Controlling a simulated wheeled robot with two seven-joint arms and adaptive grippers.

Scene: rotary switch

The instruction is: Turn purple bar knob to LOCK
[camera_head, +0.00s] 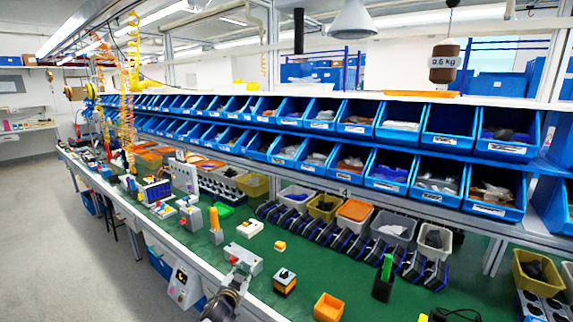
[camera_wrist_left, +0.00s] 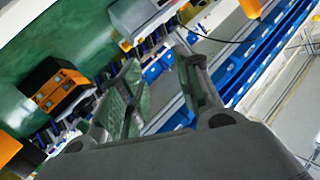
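A small orange and black box (camera_head: 285,280) stands on the green bench top, with a small light and dark detail on its top. It looks like the rotary switch, but I cannot make out a purple bar knob or its markings. An orange and black box also shows at the left of the left wrist view (camera_wrist_left: 58,88). My left gripper (camera_head: 240,272) is left of that box, near the bench's front edge and apart from it. In the left wrist view its two fingers (camera_wrist_left: 160,75) are spread with nothing between them. My right gripper is not seen.
A grey block (camera_head: 245,258) stands close by my left gripper. Blue bins (camera_head: 385,178) line the back.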

